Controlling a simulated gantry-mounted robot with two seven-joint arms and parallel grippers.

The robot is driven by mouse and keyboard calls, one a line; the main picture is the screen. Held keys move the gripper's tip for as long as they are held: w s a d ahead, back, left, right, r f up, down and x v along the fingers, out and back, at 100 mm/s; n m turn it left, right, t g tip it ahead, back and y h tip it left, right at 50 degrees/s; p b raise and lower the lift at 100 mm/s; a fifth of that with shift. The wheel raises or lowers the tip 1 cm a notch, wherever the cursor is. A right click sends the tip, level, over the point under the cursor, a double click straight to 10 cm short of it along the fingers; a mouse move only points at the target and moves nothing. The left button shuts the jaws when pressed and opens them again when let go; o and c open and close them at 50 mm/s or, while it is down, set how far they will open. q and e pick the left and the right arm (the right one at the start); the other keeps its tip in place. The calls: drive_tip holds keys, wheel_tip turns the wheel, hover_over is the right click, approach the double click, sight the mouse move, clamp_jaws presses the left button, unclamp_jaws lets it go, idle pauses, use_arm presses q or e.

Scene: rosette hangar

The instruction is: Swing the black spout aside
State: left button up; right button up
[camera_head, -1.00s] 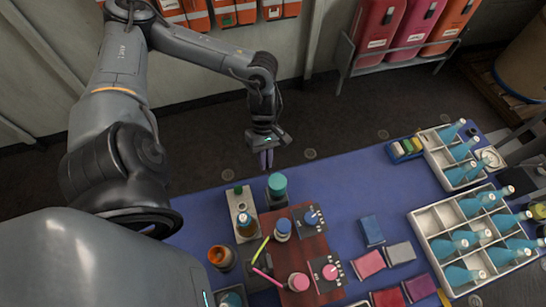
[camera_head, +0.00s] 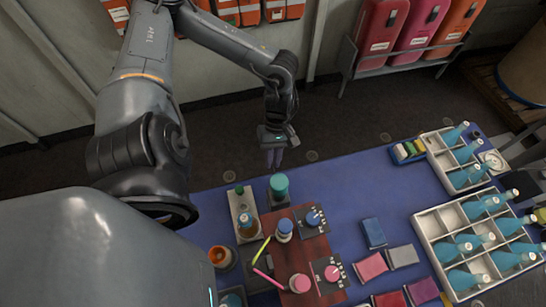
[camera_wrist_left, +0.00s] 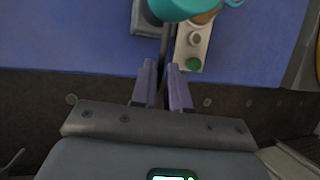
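A thin dark bar (camera_wrist_left: 164,45), which looks like the black spout, runs beside the white box with the green button (camera_wrist_left: 194,64) in the left wrist view. In the head view I cannot make the spout out clearly. A teal-topped container (camera_head: 279,184) stands next to the white box (camera_head: 243,212). My left gripper (camera_head: 273,160) points down just beyond the table's far edge, behind the teal top. Its two fingers show in the left wrist view (camera_wrist_left: 162,66) with a narrow gap between them. They appear empty, near the dark bar's end; contact is unclear. My right gripper is out of view.
The blue table (camera_head: 345,185) holds a dark red board (camera_head: 308,250) with knobs and pink and blue-topped jars. An orange-rimmed cup (camera_head: 219,256) stands at left. Trays of teal bottles (camera_head: 432,223) are at right. Blue mat is clear right of the gripper.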

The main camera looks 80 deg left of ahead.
use_arm(q)
drive_tip(key=o, duration=0.3)
drive_tip(key=p+v, duration=0.1)
drive_tip(key=v, duration=0.9)
drive_tip(key=shift+w+a+r, duration=0.15)
drive_tip(key=shift+r, duration=0.2)
